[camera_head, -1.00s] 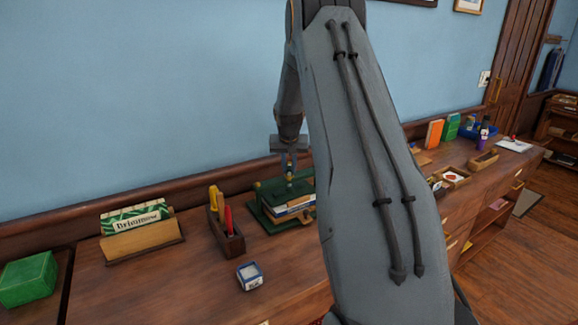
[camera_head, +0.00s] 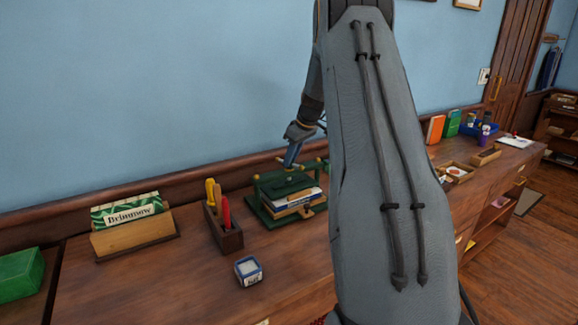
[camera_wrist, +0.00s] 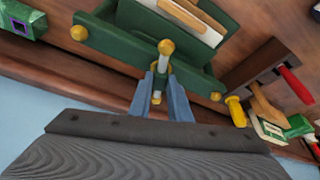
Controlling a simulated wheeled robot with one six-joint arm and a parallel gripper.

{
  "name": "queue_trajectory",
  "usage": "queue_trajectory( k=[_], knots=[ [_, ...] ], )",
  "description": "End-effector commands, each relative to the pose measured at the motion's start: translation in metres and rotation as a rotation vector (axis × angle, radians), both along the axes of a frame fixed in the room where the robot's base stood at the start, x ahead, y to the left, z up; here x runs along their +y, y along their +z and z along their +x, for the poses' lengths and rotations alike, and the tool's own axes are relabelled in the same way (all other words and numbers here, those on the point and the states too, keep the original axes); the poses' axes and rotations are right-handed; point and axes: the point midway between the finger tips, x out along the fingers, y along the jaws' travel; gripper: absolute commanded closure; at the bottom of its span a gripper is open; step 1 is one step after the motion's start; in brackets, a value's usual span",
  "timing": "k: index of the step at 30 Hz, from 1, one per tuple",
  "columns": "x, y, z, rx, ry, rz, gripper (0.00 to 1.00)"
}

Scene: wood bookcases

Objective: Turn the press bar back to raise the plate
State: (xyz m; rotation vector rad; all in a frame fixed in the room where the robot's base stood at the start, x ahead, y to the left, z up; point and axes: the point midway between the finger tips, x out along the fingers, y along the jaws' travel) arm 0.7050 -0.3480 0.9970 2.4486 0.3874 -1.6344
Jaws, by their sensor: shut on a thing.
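The green book press (camera_head: 262,203) stands on the desk against the wall, with a small stack of books (camera_head: 296,202) in it. In the wrist view, its green top beam (camera_wrist: 118,57) has brass knobs at its ends. The press bar (camera_wrist: 162,66) is a thin metal rod with brass ball ends. My gripper (camera_head: 289,162) reaches down at a tilt over the press top. In the wrist view, my gripper (camera_wrist: 161,86) has its two blue-grey fingers shut on the bar. The green plate (camera_head: 288,188) lies above the books; whether it touches them is unclear.
A wooden holder (camera_head: 229,238) with tool handles stands left of the press. A blue-and-white box (camera_head: 248,271) lies in front. A card stand (camera_head: 135,238) and green box (camera_head: 20,275) are farther left. Trays (camera_head: 455,173) and books line the right. The blue wall is close behind.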

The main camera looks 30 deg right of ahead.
Motion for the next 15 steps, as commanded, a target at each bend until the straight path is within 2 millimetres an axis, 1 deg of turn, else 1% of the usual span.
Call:
queue_trajectory(
  k=[1, 6, 15],
  knots=[
    [-0.0021, -0.0024, 0.0015, -0.002, 0.042, -0.002, 1.00],
    [-0.0032, -0.0023, 0.0012, -0.001, 0.193, -0.001, 1.00],
    [-0.0039, -0.0008, 0.0017, 0.000, 0.394, -0.003, 1.00]
  ],
)
